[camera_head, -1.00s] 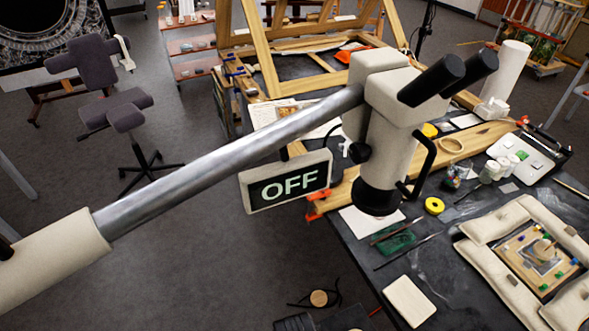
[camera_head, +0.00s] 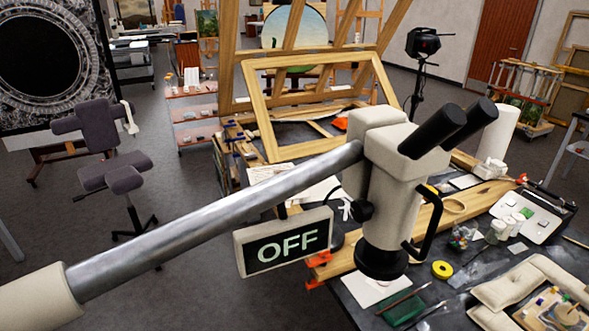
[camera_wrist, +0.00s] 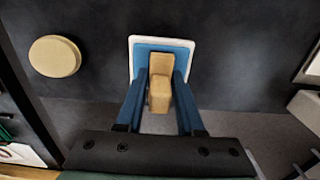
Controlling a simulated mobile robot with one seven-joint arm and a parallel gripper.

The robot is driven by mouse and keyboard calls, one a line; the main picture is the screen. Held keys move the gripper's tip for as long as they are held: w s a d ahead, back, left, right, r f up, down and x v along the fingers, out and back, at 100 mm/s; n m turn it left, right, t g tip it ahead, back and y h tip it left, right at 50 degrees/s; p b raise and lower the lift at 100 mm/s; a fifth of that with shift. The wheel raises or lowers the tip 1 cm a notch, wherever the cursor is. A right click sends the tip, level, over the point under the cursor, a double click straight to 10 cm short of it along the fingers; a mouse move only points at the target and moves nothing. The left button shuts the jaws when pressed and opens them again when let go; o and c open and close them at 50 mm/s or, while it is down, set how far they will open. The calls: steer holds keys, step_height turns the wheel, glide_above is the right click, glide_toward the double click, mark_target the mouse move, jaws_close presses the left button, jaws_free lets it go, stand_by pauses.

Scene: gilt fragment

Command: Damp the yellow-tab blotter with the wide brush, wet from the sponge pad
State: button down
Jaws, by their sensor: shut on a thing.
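In the wrist view, my gripper (camera_wrist: 158,98) has its two blue fingers closed on a tan wooden block-like handle (camera_wrist: 160,93), which looks like the wide brush seen end-on. Its bristles are hidden. Beyond the handle is a blue pad with a white rim (camera_wrist: 163,43), likely the sponge pad. I cannot tell whether the brush touches it. My gripper is not visible in the head view. I cannot make out a yellow-tab blotter in either view.
A tan round disc (camera_wrist: 55,56) lies left of the pad on the dark surface. In the head view, a microscope (camera_head: 385,200) with an OFF sign (camera_head: 287,242) stands over the bench. A yellow ring (camera_head: 442,269) and pale cushions (camera_head: 525,280) lie to the right.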

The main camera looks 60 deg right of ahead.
steer(key=shift+f+b, duration=0.3)
steer(key=shift+f, duration=0.25)
stand_by(0.5)
steer(key=shift+s+f, duration=0.1)
stand_by(1.3)
step_height(320, 180, up, 7)
steer(key=p, duration=0.8)
stand_by(1.1)
